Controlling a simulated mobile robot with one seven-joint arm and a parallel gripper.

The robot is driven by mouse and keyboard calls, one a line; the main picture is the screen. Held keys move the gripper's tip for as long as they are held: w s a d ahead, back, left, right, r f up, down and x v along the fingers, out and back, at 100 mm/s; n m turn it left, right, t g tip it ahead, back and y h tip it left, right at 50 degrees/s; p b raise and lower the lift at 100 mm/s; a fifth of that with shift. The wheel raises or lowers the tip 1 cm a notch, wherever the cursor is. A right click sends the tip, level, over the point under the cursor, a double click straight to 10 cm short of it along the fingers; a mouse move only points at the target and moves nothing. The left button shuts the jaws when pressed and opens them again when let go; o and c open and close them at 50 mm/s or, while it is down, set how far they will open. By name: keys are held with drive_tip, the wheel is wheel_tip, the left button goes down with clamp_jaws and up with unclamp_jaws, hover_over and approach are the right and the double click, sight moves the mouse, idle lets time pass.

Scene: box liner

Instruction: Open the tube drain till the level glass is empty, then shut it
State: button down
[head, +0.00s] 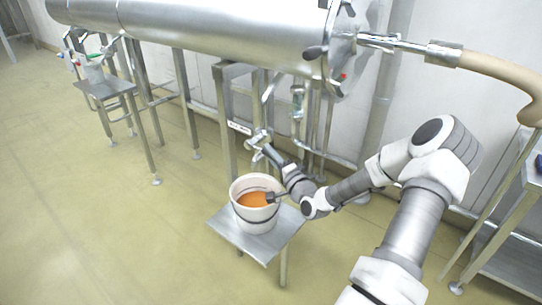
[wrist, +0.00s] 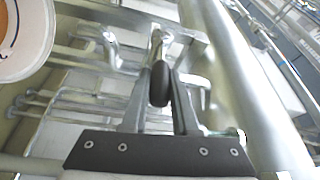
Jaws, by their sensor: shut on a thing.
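My gripper (head: 264,149) is at the drain fitting under the steel tube, above and behind the bucket. In the wrist view my gripper (wrist: 161,92) is shut on a dark, rounded handle (wrist: 159,80), with a finger on each side. The handle joins metal pipework (wrist: 156,42). A white bucket (head: 255,220) holding orange-brown liquid stands on a small steel stand; its rim (wrist: 42,62) shows in the wrist view. The large steel tube (head: 220,28) runs across the top. The level glass and its level cannot be made out clearly.
The small stand (head: 223,222) is close below my arm. Steel legs (head: 227,140) and pipes stand behind the gripper. A hose (head: 500,68) leaves the tube's right end. A side table (head: 104,90) is at the far left. The left floor is clear.

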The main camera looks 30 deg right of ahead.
drive_tip(key=shift+a, duration=0.1)
drive_tip(key=c, duration=0.7)
unclamp_jaws()
drive_tip(key=s+p, duration=0.1)
drive_tip(key=s, duration=0.4)
drive_tip(key=s+f+p, duration=0.1)
drive_tip(key=s, duration=0.5)
drive_tip(key=s+p, duration=0.1)
drive_tip(key=s, duration=0.5)
drive_tip(key=shift+s+a+f, duration=0.15)
drive_tip(key=shift+a+f, duration=0.15)
